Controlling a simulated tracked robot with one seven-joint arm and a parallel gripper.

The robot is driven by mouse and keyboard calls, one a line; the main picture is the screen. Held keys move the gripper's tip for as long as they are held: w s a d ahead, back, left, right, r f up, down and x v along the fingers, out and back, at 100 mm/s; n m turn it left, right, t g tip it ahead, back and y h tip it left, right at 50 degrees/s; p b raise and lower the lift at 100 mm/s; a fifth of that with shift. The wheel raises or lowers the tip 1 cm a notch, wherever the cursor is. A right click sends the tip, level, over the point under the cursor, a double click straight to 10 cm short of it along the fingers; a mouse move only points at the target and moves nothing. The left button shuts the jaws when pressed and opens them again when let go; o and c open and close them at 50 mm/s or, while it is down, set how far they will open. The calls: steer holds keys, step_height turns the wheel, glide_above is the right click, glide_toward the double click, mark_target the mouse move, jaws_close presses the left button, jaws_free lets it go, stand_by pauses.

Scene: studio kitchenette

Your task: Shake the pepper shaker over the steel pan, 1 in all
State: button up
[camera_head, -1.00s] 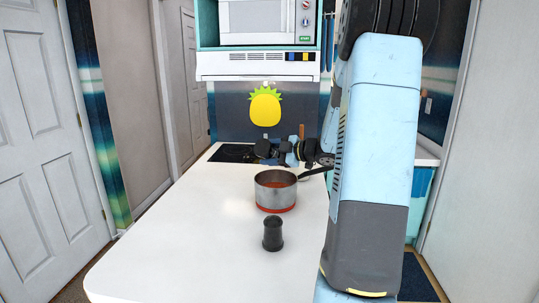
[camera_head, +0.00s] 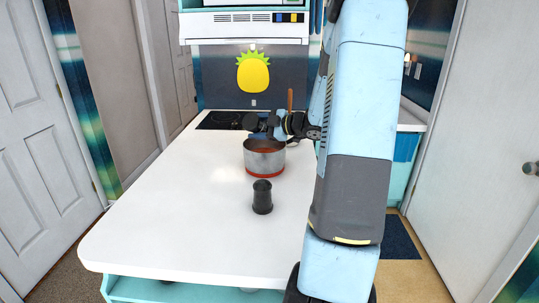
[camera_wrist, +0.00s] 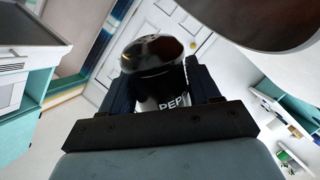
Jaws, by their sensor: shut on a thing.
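The steel pan (camera_head: 264,162), with a red band at its base and reddish contents, stands on the white counter. My gripper (camera_head: 262,124) is at the pan's far side in the head view, above the rim. In the wrist view, my gripper (camera_wrist: 158,74) is shut on the pepper shaker (camera_wrist: 172,92), which has a glossy dark cap and a partly hidden label reading "PEP". The shaker is hard to make out in the head view. A large grey-brown round surface (camera_wrist: 270,18), likely the pan, fills the wrist view's upper right corner, apart from the shaker.
A dark grey shaker-like object (camera_head: 262,197) stands on the counter (camera_head: 170,220) in front of the pan. A black cooktop (camera_head: 222,120) is at the far end. An upright brown handle (camera_head: 290,98) shows behind my arm. The counter's left side is clear.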

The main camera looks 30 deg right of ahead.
mark_target(257, 116)
steer(key=shift+r, duration=0.1)
stand_by(0.3)
steer(key=shift+r, duration=1.6)
steer(key=shift+a+r+n+h, duration=0.1)
steer(key=shift+n+h, duration=0.4)
steer(key=shift+n, duration=0.6)
steer(key=n+h, duration=0.1)
steer(key=n, duration=0.2)
steer(key=shift+r+t, duration=0.15)
steer(key=shift+t, duration=0.15)
steer(key=n, duration=0.1)
steer(key=n+h, duration=0.1)
steer(key=n, duration=0.1)
steer(key=n+t+h, duration=0.1)
steer(key=n, duration=0.1)
steer(key=shift+r, duration=0.25)
steer(key=n, duration=0.2)
steer(key=n+t+h, duration=0.1)
steer(key=n, duration=0.2)
steer(key=shift+r+t+h, duration=0.2)
steer(key=shift+t+h, duration=0.1)
steer(key=n, duration=0.2)
steer(key=n+t, duration=0.1)
steer(key=n, duration=0.2)
steer(key=shift+r+n+t, duration=0.25)
steer(key=shift+n+t, duration=0.05)
steer(key=shift+t, duration=0.1)
